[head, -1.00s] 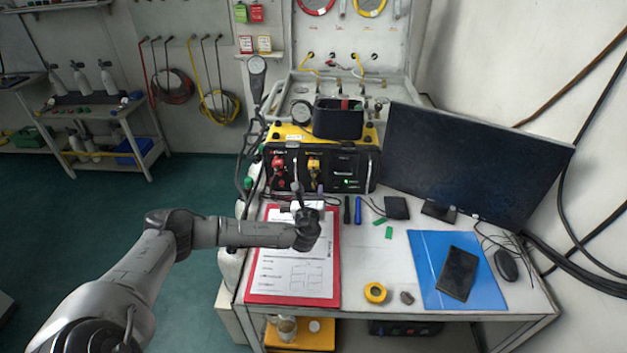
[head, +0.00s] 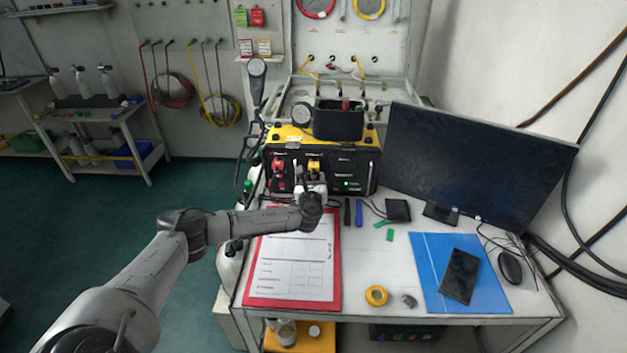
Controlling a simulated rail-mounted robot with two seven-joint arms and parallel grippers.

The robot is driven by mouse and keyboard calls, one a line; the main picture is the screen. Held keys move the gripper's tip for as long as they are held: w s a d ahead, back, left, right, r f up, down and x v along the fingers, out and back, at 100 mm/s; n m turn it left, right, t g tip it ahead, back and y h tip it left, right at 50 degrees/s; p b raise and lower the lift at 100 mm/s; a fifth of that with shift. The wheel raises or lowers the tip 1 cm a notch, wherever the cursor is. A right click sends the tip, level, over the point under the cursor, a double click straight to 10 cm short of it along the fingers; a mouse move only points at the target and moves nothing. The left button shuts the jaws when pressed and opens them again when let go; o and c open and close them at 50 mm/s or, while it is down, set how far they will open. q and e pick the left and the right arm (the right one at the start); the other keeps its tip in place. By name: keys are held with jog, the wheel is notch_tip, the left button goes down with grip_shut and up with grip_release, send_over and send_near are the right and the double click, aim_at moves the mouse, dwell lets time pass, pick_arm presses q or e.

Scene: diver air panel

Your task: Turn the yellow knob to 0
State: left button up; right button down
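The yellow knob (head: 314,164) is on the front of the black and yellow air panel (head: 357,163), right of a red knob (head: 278,164). Its lower part is hidden behind my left gripper, and I cannot read its setting. My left gripper (head: 312,180) points at the panel front, just below and in front of the yellow knob. Its fingers are small and partly hidden by the wrist, so I cannot tell whether they are open or touch the knob. My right gripper is out of view.
A red clipboard (head: 250,285) with paper lies below my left wrist. A monitor (head: 474,148) stands right of the panel. A blue mat (head: 424,265) with a phone (head: 460,275), a mouse (head: 510,266) and a yellow tape roll (head: 376,295) are on the desk.

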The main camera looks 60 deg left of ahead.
pick_arm(q)
jog(key=c, duration=0.8)
jog(key=n, duration=0.7)
jog(key=shift+f+b, duration=0.1)
jog(key=shift+b, duration=0.3)
jog(key=n+b, duration=0.1)
jog(key=n, duration=0.2)
jog(key=shift+d+n, duration=0.1)
jog(key=shift+n, duration=0.2)
jog(key=shift+w+n+y+b, duration=0.1)
jog(key=shift+n+y+b, duration=0.2)
jog(key=shift+n+b, duration=1.2)
jog(key=shift+n+p, duration=0.5)
jog(key=shift+n, duration=0.1)
